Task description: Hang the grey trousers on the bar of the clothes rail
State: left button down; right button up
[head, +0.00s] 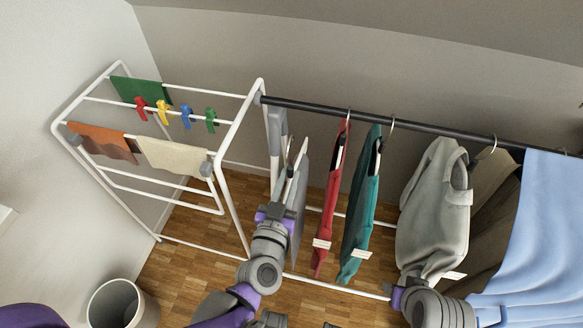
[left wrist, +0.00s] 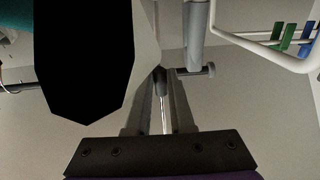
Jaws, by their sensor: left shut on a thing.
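The grey trousers (head: 298,198) hang from a hanger at my left gripper (head: 281,190) in the head view. The left gripper is shut on the hanger, and a thin metal rod (left wrist: 165,116) shows between its fingers (left wrist: 163,95) in the left wrist view. The hanger's hook (head: 290,150) appears below the dark bar (head: 300,107) of the clothes rail, apart from it. The trousers are left of the red garment (head: 328,205).
A teal garment (head: 362,195), brown clothing (head: 490,205) and a light blue cloth (head: 535,220) hang farther right. A white drying rack (head: 232,135) with cloths and coloured pegs stands left. A bin (head: 115,305) is on the floor. The bar is free between its left end and the red garment's hook.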

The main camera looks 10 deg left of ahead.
aim_at(295, 162)
pick_arm(q)
jog(key=shift+w, duration=3.4)
jog(key=shift+w+p, duration=0.3)
jog(key=shift+w, duration=4)
jog(key=shift+w+f, duration=0.15)
jog(key=shift+f, duration=0.05)
jog(key=shift+f+b, duration=1.05)
jog(key=c, duration=0.7)
grip_release()
